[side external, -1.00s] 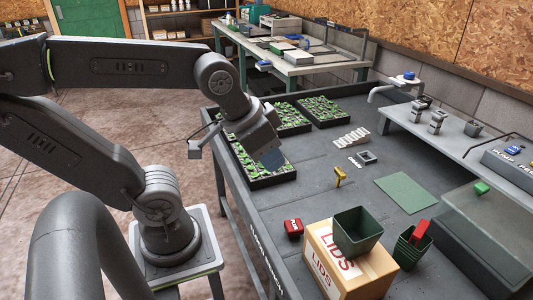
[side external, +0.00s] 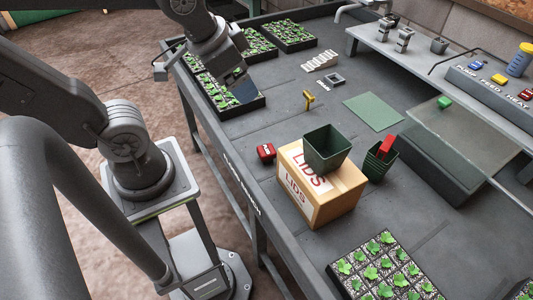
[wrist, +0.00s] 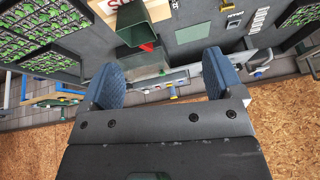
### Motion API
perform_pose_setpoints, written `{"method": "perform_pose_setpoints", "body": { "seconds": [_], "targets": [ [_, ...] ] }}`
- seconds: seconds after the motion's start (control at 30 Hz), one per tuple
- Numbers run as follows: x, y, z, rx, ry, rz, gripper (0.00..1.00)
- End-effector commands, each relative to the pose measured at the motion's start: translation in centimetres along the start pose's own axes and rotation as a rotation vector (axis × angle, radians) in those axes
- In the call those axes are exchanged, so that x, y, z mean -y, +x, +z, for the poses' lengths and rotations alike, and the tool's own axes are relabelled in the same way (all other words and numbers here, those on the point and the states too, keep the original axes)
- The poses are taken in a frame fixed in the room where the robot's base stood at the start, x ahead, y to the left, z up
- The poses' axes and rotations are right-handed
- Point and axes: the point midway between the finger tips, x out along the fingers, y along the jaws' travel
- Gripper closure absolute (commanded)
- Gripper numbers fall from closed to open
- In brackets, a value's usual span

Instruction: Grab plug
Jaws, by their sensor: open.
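I cannot tell for sure which thing is the plug. Small green seedlings fill a black tray (side external: 259,105) beside my gripper in the side view; another seedling tray (side external: 365,295) is at the bottom right. My gripper (side external: 245,91) hangs by the near-right end of the first tray; its height above it is hard to judge. In the wrist view my gripper (wrist: 163,82) shows two blue pads wide apart, with nothing between them. Coloured pieces, including a blue one (side external: 474,65), sit on a panel marked PUMP FEED HEAT.
A cardboard LIDS box (side external: 293,196) bears a green pot (side external: 325,151). A second green pot (side external: 378,163) holds a red piece.

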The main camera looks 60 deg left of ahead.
Motion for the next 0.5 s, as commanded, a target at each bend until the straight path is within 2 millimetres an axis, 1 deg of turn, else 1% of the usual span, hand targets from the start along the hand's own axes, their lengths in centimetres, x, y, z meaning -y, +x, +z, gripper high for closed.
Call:
{"method": "perform_pose_setpoints", "body": {
  "seconds": [0.03,0.13,0.27,0.3,0.37,0.4,0.47,0.5],
  "targets": [
    [0.4,1.2,-0.5,0.036,0.068,-0.015,0.14],
    [1.5,4.0,-1.5,0.102,0.256,-0.045,0.14],
    [2.9,8.2,-2.4,0.193,0.528,-0.06,0.14],
    [3.2,9.5,-2.6,0.221,0.612,-0.058,0.14],
    [3.8,11.6,-2.7,0.264,0.741,-0.049,0.14],
    [4.1,13.1,-2.7,0.291,0.828,-0.039,0.14],
    [4.6,15.3,-2.5,0.33,0.959,-0.018,0.14],
    [4.8,16.8,-2.3,0.354,1.046,0.0,0.14]
  ]
}}
